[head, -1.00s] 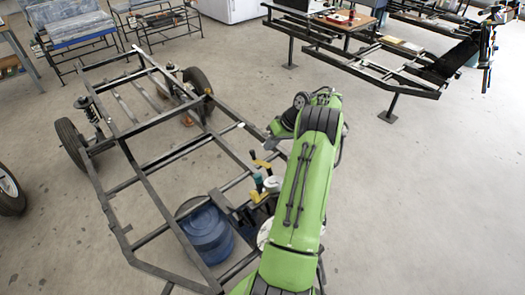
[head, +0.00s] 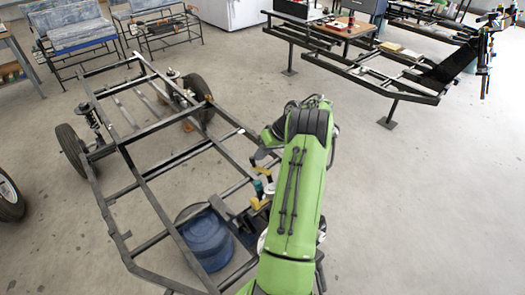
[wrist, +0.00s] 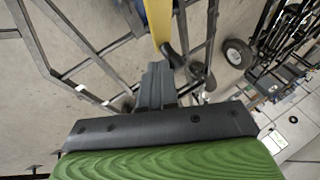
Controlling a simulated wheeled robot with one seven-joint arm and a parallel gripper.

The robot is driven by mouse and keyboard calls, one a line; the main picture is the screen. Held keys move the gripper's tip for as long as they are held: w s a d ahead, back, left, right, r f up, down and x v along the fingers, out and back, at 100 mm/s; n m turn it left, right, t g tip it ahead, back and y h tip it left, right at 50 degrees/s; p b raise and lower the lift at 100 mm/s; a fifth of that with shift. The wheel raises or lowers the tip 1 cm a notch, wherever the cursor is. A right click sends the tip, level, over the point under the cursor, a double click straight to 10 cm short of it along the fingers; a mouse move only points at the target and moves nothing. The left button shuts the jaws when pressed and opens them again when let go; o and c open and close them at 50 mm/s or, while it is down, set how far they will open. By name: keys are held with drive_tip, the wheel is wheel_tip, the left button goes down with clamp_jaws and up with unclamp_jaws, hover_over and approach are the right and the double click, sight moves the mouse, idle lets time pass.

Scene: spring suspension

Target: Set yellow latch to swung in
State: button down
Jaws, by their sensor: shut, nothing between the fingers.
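A yellow latch piece (head: 265,170) shows in the head view on the right side of the frame, close left of my arm, with a dark grip above it. A second yellow piece (head: 258,203) shows lower down, below a teal cylinder (head: 258,187). I cannot tell which parts belong together. In the wrist view a yellow bar (wrist: 158,20) runs down from the top edge, with a dark handle (wrist: 172,56) near its lower end. My gripper (wrist: 157,68) is shut and empty, its tips close to the bar; contact is unclear.
The dark tube frame (head: 150,165) fills the left of the head view. A blue drum (head: 204,240) stands inside its near end. Another raised frame (head: 370,75) stands at upper right. Floor to the right of my arm is clear.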

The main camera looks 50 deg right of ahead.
sight(253, 161)
drive_tip(key=shift+a+p, duration=0.1)
drive_tip(key=shift+p, duration=0.35)
drive_tip(key=shift+w+a+f+n+g+y+p, duration=0.1)
drive_tip(key=shift+w+a+n+y+p, duration=0.2)
drive_tip(key=shift+a+p, duration=0.35)
drive_tip(key=shift+w+a+r+n+g+y+p, duration=0.15)
drive_tip(key=shift+a+n+y+p, duration=0.2)
drive_tip(key=shift+p, duration=0.65)
drive_tip(key=shift+w+a+f+n+g+y+p, duration=0.15)
drive_tip(key=shift+w+a+n+y+p, duration=0.15)
drive_tip(key=shift+a+p, duration=0.35)
drive_tip(key=shift+s+a+r+n+g+y+p, duration=0.15)
drive_tip(key=shift+s+a+n+y, duration=0.15)
drive_tip(key=shift+a+n, duration=0.35)
drive_tip(key=shift+s+a+r+n+g+y+p, duration=0.2)
drive_tip(key=shift+a+n+y, duration=0.15)
drive_tip(key=shift+a, duration=0.45)
drive_tip(key=shift+s+a+r+n+g+y+p, duration=0.2)
drive_tip(key=shift+a+n+y, duration=0.25)
drive_tip(key=shift+a, duration=0.3)
drive_tip(key=shift+s+a, duration=0.15)
